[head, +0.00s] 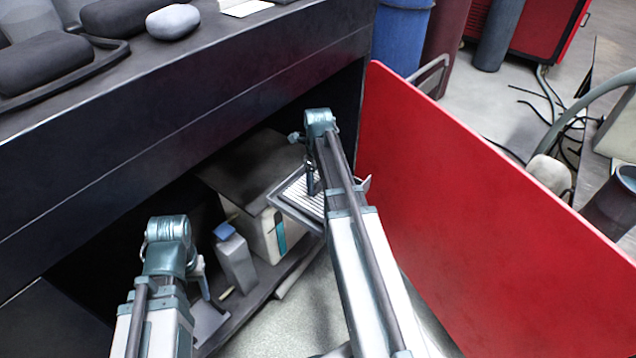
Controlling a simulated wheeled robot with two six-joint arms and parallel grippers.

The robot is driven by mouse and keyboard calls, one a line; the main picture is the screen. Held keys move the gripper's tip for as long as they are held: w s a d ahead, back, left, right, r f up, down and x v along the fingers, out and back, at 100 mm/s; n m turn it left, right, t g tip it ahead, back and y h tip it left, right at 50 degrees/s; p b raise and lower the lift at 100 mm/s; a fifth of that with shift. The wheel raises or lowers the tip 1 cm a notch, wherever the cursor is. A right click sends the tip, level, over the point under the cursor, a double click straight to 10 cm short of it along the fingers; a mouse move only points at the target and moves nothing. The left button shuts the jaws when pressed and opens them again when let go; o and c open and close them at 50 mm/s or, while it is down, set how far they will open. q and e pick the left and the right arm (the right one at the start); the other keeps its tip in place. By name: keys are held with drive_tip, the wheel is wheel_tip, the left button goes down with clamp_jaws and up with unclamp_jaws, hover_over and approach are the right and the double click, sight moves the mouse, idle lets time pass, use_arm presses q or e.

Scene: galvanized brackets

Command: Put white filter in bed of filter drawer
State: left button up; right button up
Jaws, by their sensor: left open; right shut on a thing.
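The white filter (298,192) shows as a pleated white panel in front of the beige-and-dark unit in the low cabinet. A grey tray-like frame (283,208), seemingly the filter drawer, edges it. I cannot tell whether the filter rests in the bed or is held just above it. My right gripper (311,184) points down at the filter and is shut, apparently on it; my arm hides part of filter and drawer. My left gripper (203,284) is open, low at the cabinet's left, apart from the filter; its fingers are partly hidden by its wrist.
A beige unit (262,238) with a dark top and a grey upright container (235,262) stand in the cabinet. The open red door (480,170) bounds the right side. The dark cabinet front (180,110) overhangs above. Bare floor (300,325) lies in front.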

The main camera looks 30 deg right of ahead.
sight(318, 184)
drive_tip(key=o, duration=1.6)
drive_tip(key=shift+f, duration=0.1)
drive_tip(key=shift+c, duration=0.2)
wheel_tip(318, 184, up, 8)
drive_tip(key=p, duration=0.8)
drive_tip(key=shift+f, duration=0.1)
